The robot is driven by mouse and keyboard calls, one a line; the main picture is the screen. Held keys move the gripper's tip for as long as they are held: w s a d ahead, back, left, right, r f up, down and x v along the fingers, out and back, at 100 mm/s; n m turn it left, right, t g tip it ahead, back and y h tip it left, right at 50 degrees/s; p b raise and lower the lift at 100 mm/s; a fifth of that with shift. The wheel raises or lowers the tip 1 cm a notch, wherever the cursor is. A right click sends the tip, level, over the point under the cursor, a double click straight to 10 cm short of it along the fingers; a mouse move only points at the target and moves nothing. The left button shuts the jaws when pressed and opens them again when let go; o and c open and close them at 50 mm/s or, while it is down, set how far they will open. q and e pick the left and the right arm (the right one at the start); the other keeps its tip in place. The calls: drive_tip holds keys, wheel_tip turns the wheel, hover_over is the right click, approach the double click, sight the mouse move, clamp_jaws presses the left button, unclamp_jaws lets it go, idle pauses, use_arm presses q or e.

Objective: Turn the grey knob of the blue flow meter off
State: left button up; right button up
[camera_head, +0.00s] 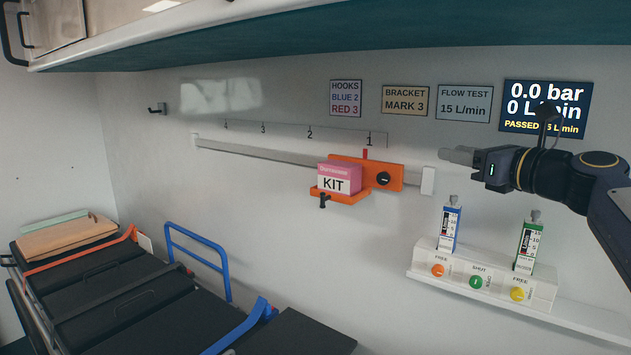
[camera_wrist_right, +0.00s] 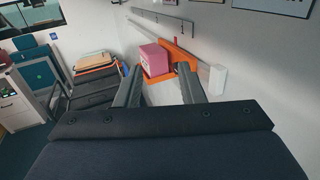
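The blue flow meter (camera_head: 449,226) stands upright on a white outlet block (camera_head: 428,251) on the right wall. Its grey knob (camera_head: 453,200) is on top; I cannot tell its setting. My right gripper (camera_head: 445,155) is above the knob, apart from it, pointing left. In the right wrist view its two fingers (camera_wrist_right: 160,84) are spread with nothing between them. The flow meter does not show in that view. My left gripper is not in view.
A green flow meter (camera_head: 527,245) stands right of the blue one. A screen (camera_head: 545,108), partly covered, reads 0.0 bar and 0 L/min. An orange bracket (camera_head: 385,172) with a pink kit box (camera_head: 340,176) hangs on the rail. A stretcher (camera_head: 120,290) is at lower left.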

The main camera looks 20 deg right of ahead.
drive_tip(key=s+a+f+n+g+p, duration=0.1)
drive_tip(key=s+a+f+n+g, duration=0.2)
drive_tip(key=s+a+f+n, duration=0.35)
drive_tip(key=s+a+f+n+g+p, duration=0.1)
drive_tip(key=s+a+f+n+g, duration=0.25)
drive_tip(key=a+f+n, duration=0.45)
drive_tip(key=s+a+f+n+g, duration=0.2)
drive_tip(key=s+a+f+n, duration=0.1)
drive_tip(key=s+f+n, duration=0.5)
drive_tip(key=s+a+f+n+g+h, duration=0.1)
drive_tip(key=s+a+f+n+g, duration=0.2)
drive_tip(key=s+f+n, duration=0.5)
wheel_tip(320, 180, down, 6)
drive_tip(key=shift+a+r+n+p, duration=0.25)
drive_tip(key=shift+n+p, duration=0.1)
drive_tip(key=shift+p, duration=0.05)
drive_tip(key=shift+s, duration=0.15)
